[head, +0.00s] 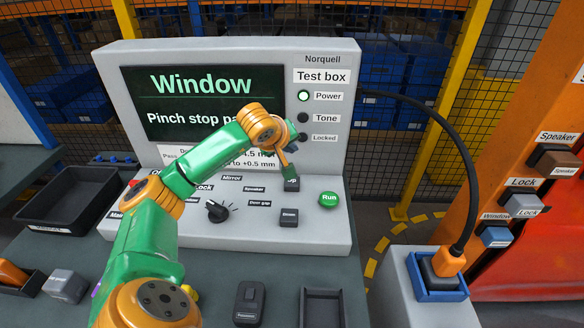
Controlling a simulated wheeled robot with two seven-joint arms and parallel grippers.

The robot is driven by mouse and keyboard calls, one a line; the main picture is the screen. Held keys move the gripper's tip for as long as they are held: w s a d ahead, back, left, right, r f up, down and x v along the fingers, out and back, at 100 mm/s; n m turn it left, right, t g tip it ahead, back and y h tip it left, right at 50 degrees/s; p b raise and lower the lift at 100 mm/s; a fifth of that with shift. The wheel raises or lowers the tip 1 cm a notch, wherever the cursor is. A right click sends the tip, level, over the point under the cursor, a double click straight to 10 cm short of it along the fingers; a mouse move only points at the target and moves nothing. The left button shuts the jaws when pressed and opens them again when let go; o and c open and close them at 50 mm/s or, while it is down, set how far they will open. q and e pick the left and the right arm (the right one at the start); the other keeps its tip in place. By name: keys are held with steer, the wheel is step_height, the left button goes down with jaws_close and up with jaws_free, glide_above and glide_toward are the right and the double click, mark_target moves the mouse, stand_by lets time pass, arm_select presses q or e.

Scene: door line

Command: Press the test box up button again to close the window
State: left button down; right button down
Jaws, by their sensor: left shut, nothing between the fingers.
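The grey test box (343,75) stands on the bench with a dark screen (200,84) reading "Window" and "Pinch stop pa...", the rest hidden behind my arm. The Power lamp (303,96) is lit; the Tone lamp (303,118) looks dark. The dark up button (292,185) is on the sloped panel, its label partly covered. My left gripper (288,174) is shut and empty, its tips pointing down at the up button. I cannot tell whether they touch it. The Down button (289,217) is just below. My right gripper is not in view.
A green Run button (329,200) and a black rotary knob (216,211) sit near the up button. A black cable runs from the box to an orange plug (449,262) on the right. A black tray (68,195) lies at left.

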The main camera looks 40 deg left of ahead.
mark_target(291, 184)
arm_select(q)
step_height(291, 184, down, 8)
steer(key=b, duration=0.6)
steer(key=shift+b, duration=0.4)
stand_by(1.2)
steer(key=shift+f+b, duration=0.3)
steer(key=shift+f, duration=0.1)
